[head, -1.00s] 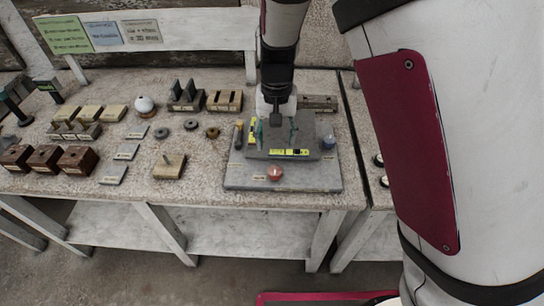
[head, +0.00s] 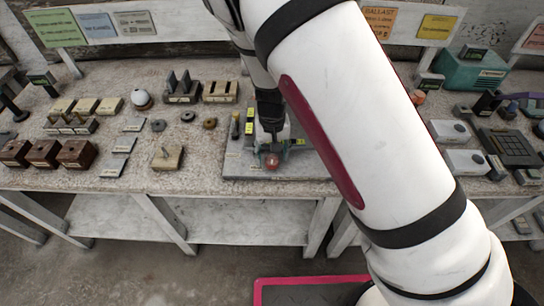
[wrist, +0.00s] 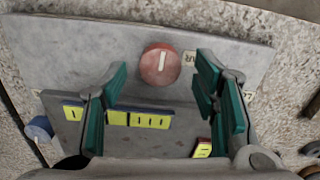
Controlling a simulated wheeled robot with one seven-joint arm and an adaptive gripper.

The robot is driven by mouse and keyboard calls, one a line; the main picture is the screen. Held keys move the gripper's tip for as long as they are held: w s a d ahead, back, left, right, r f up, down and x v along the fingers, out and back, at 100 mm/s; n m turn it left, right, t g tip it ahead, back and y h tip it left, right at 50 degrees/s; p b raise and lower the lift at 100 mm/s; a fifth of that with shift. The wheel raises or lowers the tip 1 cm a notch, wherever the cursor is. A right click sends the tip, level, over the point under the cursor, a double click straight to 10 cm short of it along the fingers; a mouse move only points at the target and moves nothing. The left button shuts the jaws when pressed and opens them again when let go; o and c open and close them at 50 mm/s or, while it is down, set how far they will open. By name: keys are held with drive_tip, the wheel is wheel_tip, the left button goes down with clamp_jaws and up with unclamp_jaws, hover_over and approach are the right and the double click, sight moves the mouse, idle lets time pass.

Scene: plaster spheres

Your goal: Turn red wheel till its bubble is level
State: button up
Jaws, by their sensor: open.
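The red wheel (wrist: 160,64) with a white line mark sits on the grey plate (wrist: 60,50) in the wrist view. My gripper (wrist: 162,88) is open, its teal-padded fingers on either side of the wheel's near side, apart from it. In the head view the red wheel (head: 271,163) shows just below my gripper (head: 272,147). Yellow level strips (wrist: 150,120) with black marks lie between the fingers; a smaller yellow strip (wrist: 203,150) with a red end is partly hidden by the right finger. I cannot make out the bubbles.
A blue knob (wrist: 38,128) is at the left of the plate in the wrist view. In the head view, wooden blocks (head: 168,157) and dark washers (head: 188,116) stand left of the plate. My arm covers the table to its right.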

sight(272, 159)
drive_tip(key=shift+f, duration=0.8)
drive_tip(key=shift+c, duration=0.6)
drive_tip(key=c, duration=1.1)
drive_tip(key=shift+o, duration=0.2)
drive_tip(key=shift+m, duration=0.8)
drive_tip(key=o, duration=1.2)
drive_tip(key=shift+r, duration=0.1)
wheel_tip(272, 159, up, 12)
drive_tip(key=shift+f, duration=0.1)
